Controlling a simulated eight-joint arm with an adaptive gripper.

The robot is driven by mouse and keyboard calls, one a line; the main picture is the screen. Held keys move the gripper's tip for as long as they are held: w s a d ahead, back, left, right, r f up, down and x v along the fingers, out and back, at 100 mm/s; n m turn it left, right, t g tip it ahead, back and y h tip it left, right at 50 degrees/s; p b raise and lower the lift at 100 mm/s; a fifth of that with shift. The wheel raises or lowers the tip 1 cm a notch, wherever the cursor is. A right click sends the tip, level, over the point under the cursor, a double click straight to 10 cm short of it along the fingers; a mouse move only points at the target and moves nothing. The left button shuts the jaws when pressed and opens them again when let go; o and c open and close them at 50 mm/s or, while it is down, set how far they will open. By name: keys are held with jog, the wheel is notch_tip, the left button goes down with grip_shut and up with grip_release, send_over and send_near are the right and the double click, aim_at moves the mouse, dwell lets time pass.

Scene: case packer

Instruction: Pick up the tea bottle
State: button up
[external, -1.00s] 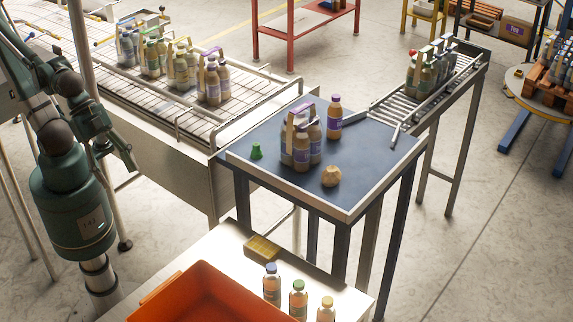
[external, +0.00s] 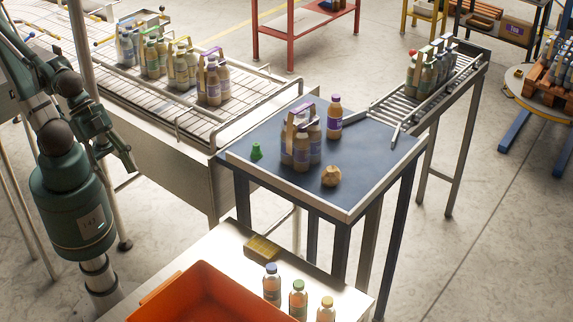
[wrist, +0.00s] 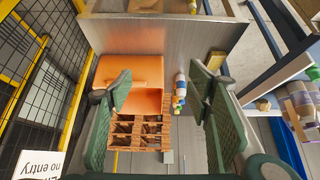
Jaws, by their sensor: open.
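A single bottle (external: 334,118) with a purple label and purple cap stands upright on the blue-topped table, behind and right of a carrier pack (external: 302,143) of similar bottles. My gripper (external: 128,160) hangs at the left, well away from that table and touching nothing. In the wrist view my gripper (wrist: 160,85) has its two green fingers wide apart with nothing between them. The carrier pack also shows at the wrist view's right edge (wrist: 303,100).
A green cone (external: 256,150) and a tan round object (external: 331,175) sit on the blue table. The front table holds an orange bin (external: 215,295), a yellow block (external: 262,249) and three bottles (external: 298,299). A railed conveyor (external: 180,95) with packs lies between my arm and the blue table.

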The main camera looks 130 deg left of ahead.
jog(key=shift+r, duration=0.1)
notch_tip(320, 180, up, 8)
jog(key=w+a+r+n+g, duration=0.1)
jog(key=w+a+r+n, duration=0.1)
jog(key=w+a+r, duration=0.4)
jog(key=w+a+r+n+g+y+p, duration=0.1)
jog(key=w+a+r+n, duration=0.15)
jog(key=w+a, duration=0.65)
jog(key=w+a+r+n+g, duration=0.1)
jog(key=w+a+r+n, duration=0.25)
jog(key=w+a, duration=0.35)
jog(key=n+g+h+p, duration=0.1)
jog(key=n+g, duration=0.3)
jog(key=n, duration=0.4)
send_over(336, 96)
notch_tip(336, 96, down, 13)
jog(key=shift+r, duration=0.15)
notch_tip(336, 96, down, 5)
jog(key=shift+r, duration=0.15)
